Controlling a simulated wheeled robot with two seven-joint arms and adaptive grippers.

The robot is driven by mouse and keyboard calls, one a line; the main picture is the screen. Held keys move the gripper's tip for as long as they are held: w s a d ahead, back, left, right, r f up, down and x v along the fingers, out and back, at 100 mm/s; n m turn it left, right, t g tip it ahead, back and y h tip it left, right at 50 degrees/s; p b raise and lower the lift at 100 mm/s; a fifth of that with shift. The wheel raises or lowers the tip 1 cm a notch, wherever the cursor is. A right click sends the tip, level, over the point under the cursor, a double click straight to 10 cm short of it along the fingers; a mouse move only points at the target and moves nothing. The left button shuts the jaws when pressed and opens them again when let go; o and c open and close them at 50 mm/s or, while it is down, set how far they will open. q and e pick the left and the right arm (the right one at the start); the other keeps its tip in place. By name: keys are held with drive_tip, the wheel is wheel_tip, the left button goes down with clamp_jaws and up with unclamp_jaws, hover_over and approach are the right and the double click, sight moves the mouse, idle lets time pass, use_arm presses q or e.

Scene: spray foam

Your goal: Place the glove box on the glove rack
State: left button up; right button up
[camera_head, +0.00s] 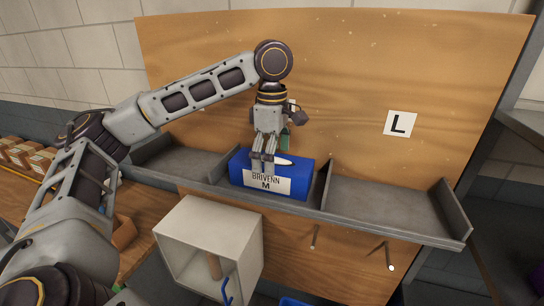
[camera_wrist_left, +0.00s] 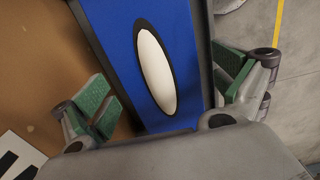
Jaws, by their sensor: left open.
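The blue glove box (camera_head: 302,178), labelled "BRIVENN M", sits in the middle compartment of the grey glove rack (camera_head: 380,210), between two dividers. Its white oval opening faces up. My left gripper (camera_head: 268,165) is right above the box, pointing down, with its fingers over the box top near the opening. In the left wrist view the blue box (camera_wrist_left: 115,45) lies between the green finger pads of the gripper (camera_wrist_left: 168,90), which are spread wide and apart from it. My right gripper is in neither view.
The rack's left compartment (camera_head: 178,162) and right compartment (camera_head: 385,205) are empty. A wooden board with an "L" card (camera_head: 400,124) stands behind the rack. A white open box (camera_head: 215,240) and pegs (camera_head: 390,266) are below. Several brown boxes (camera_head: 28,155) stand at far left.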

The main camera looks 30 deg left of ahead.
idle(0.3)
use_arm(q)
drive_tip(key=shift+r, duration=0.2)
wheel_tip(320, 180, up, 5)
drive_tip(key=shift+r, duration=0.15)
wheel_tip(320, 180, up, 7)
drive_tip(key=p, duration=0.3)
drive_tip(key=shift+f, duration=0.2)
drive_tip(key=shift+f, duration=0.1)
idle(1.0)
